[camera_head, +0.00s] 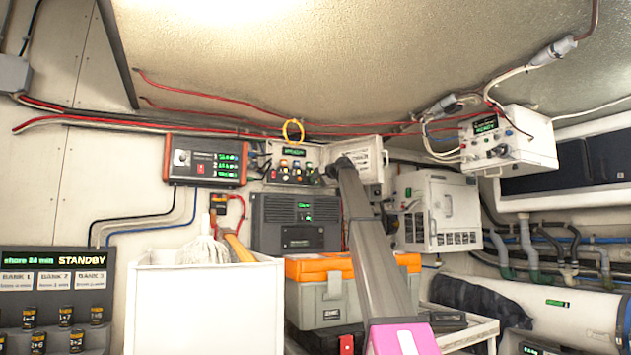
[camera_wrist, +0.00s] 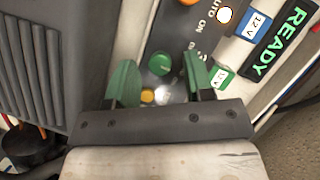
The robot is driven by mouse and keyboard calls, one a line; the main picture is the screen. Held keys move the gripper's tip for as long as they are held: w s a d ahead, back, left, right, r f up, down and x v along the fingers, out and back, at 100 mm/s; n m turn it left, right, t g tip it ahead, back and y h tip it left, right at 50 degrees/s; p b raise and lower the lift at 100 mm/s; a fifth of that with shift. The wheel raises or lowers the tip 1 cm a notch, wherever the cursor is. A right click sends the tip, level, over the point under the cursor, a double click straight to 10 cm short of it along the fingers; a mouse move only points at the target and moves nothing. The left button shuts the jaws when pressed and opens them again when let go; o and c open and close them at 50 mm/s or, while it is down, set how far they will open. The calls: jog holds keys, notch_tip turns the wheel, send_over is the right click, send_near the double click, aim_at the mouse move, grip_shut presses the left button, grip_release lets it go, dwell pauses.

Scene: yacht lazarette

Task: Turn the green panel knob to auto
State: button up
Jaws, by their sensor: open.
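The green knob (camera_wrist: 160,64) sits on the dark face of a panel (camera_wrist: 170,30) in the wrist view. My gripper (camera_wrist: 160,73) is open, with one green finger on each side of the knob and visible gaps between; whether the fingertips reach past its face I cannot tell. The lettering near the green knob is partly hidden by the right finger, so its setting is unclear. In the head view the panel with coloured knobs (camera_head: 289,169) is on the back wall, and my arm reaches up to its right side.
In the wrist view an orange knob (camera_wrist: 188,2) lies above the green one, with blue and green 12 V tags and a lit READY display (camera_wrist: 280,40) to the right. A grey ribbed case (camera_wrist: 35,60) is at the left.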

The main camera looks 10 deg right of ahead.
jog(key=v, duration=1)
jog(key=shift+s+d, duration=0.2)
jog(key=shift+s, duration=0.15)
jog(key=shift+r, duration=0.1)
